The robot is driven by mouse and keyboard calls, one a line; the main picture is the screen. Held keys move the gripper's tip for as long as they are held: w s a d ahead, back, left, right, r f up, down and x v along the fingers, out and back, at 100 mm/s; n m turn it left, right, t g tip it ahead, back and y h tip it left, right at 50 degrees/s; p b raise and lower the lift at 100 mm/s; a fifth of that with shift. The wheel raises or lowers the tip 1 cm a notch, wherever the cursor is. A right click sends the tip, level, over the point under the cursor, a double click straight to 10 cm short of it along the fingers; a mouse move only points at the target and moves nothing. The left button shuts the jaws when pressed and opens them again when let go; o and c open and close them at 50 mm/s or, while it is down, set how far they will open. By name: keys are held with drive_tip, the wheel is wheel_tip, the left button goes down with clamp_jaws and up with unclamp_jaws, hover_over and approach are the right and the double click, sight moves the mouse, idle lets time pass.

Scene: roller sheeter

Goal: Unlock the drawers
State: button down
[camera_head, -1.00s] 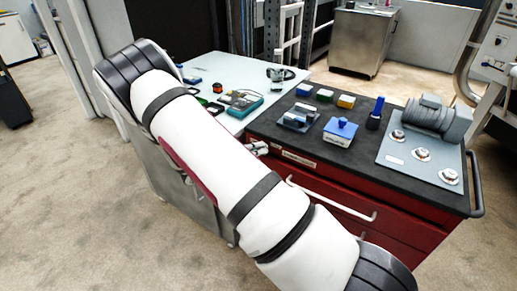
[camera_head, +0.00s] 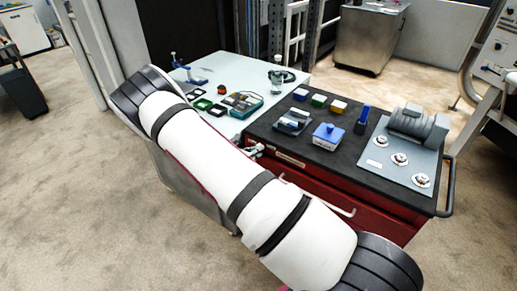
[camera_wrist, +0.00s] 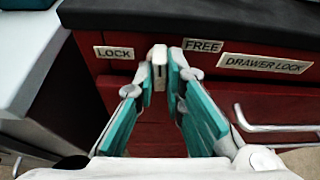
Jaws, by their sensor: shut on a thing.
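The red drawer cabinet (camera_head: 360,221) has a dark top. In the wrist view its red front (camera_wrist: 250,98) carries a "LOCK" label (camera_wrist: 114,52) at left, a "FREE" label (camera_wrist: 203,45) at right and a "DRAWER LOCK" label (camera_wrist: 262,64) further right. A pale lock lever (camera_wrist: 159,54) stands about upright between LOCK and FREE. My gripper (camera_wrist: 162,80) has its teal-padded fingers closed around the lever, one on each side. In the head view my gripper (camera_head: 254,150) is small at the cabinet's left front corner, partly hidden by my arm.
A white drawer handle (camera_wrist: 275,127) sticks out right of the gripper. A pale table (camera_head: 240,68) with tools adjoins the cabinet's left side. Blocks, a blue-lidded box (camera_head: 328,136) and a grey motor plate (camera_head: 392,155) stand on the cabinet top. Open floor lies in front.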

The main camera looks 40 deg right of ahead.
drive_tip(key=shift+m+p, duration=0.4)
drive_tip(key=shift+p, duration=0.1)
drive_tip(key=c, duration=1.9)
unclamp_jaws()
drive_tip(key=shift+c, duration=0.2)
drive_tip(key=shift+a, duration=0.1)
drive_tip(key=v, duration=1.1)
drive_tip(key=shift+s+a+r, duration=0.2)
drive_tip(key=shift+s+a, duration=0.05)
drive_tip(key=shift+s, duration=0.2)
